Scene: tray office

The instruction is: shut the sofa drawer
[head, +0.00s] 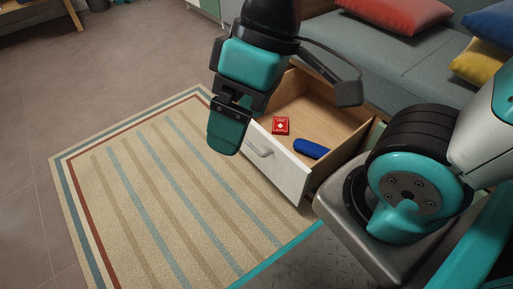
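The sofa drawer (284,167) stands pulled out from under the grey sofa (385,50). It has a white front, a wooden inside and a metal handle (258,147). A red box with a white mark (281,126) and a dark blue oblong item (312,149) lie inside it. My gripper (224,132) hangs in front of the drawer's left part in the picture, left of the handle, and hides the drawer's left front corner. Whether it touches the drawer cannot be told. I see its fingers nearly edge-on, so their opening is unclear.
A striped rug (140,185) covers the floor in front of the drawer. Red (398,12), blue (492,24) and yellow (482,62) cushions lie on the sofa. The tiled floor (110,55) at the left is mostly clear. A wooden furniture piece (38,14) stands at the far left.

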